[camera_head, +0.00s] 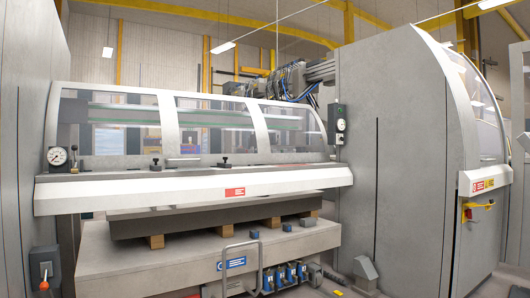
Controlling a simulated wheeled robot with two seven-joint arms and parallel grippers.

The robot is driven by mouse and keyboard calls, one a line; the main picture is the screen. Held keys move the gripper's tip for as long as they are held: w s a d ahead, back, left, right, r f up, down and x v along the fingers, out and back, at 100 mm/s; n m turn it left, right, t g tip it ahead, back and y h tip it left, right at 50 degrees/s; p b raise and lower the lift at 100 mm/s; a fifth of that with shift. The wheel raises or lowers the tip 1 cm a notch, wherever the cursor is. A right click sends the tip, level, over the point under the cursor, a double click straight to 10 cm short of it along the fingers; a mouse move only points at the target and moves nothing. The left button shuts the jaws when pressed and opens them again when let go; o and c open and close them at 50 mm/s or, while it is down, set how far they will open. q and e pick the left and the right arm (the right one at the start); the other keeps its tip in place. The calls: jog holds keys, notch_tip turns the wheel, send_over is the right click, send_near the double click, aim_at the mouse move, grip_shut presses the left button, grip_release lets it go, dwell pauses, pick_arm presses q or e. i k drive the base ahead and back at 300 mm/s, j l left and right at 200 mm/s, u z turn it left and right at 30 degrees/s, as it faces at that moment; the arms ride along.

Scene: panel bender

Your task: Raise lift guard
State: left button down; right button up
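A long guard (168,128) with a white frame and three clear window panels spans the front of the panel bender. Its curved top leans back, and it sits down behind a white front beam (130,190). The frames do not label which one is the lift guard. Neither of my grippers is in view, and nothing is seen touching either guard.
A grey table (180,262) stands below the beam, with a dark slab (190,221) on wooden blocks. A bent-tube frame with several blue foot pedals (290,274) is at the front. A grey cabinet wall (400,140) stands right; a dial gauge (57,156) is at left.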

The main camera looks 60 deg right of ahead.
aim_at(171, 157)
jog(key=z, duration=1.65)
